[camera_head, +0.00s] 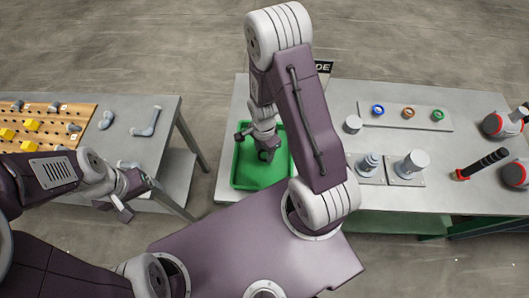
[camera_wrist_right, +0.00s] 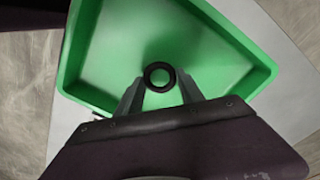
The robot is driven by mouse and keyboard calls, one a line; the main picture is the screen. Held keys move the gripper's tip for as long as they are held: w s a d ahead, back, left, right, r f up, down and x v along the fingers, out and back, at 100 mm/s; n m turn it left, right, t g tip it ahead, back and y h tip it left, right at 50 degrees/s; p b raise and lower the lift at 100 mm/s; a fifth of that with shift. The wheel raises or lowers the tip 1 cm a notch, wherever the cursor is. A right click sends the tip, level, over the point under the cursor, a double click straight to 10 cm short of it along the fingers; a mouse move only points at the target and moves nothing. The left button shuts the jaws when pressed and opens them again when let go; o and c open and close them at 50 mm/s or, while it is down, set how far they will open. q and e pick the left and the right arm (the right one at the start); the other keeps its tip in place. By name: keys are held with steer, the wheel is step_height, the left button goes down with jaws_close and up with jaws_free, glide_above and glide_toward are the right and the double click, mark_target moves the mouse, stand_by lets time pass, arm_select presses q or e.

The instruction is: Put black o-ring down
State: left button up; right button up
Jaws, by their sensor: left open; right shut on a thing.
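The black o-ring (camera_wrist_right: 159,76) is between the fingertips of my right gripper (camera_wrist_right: 160,92), which is shut on it. In the right wrist view the ring is over the green tray (camera_wrist_right: 84,50), whose floor shows empty around it. In the head view my right gripper (camera_head: 264,146) points down into the green tray (camera_head: 239,180) on the grey table, with the dark ring at its tips. I cannot tell whether the ring touches the tray floor. My left gripper (camera_head: 122,198) is open and empty, by the front edge of the left table.
Right of the tray, a plate (camera_head: 430,122) bears blue, brown and green rings. Grey cylindrical fittings (camera_head: 411,165) and a black-handled tool (camera_head: 482,164) stand on the same table. A pegboard with yellow pieces (camera_head: 50,124) lies on the left table (camera_head: 160,112). A gap separates the tables.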

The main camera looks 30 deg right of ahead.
steer(key=shift+f, duration=0.7)
steer(key=shift+w+a+f, duration=0.1)
steer(key=shift+w+f, duration=0.1)
steer(key=shift+w, duration=0.05)
steer(key=shift+s+f+b, duration=0.15)
steer(key=shift+f+b, duration=0.05)
steer(key=shift+b, duration=0.1)
steer(key=o, duration=1.4)
steer(key=shift+r, duration=0.1)
steer(key=shift+o, duration=0.2)
steer(key=s+a+r+n, duration=0.1)
steer(key=s+r+n, duration=0.1)
steer(key=r+n, duration=0.5)
steer(key=s+a+r+n+t, duration=0.1)
steer(key=s+r+n, duration=0.1)
steer(key=r+n, duration=0.6)
step_height(320, 180, up, 2)
steer(key=shift+a+r+p, duration=0.1)
steer(key=shift+a+p, duration=0.05)
steer(key=shift+p, duration=0.3)
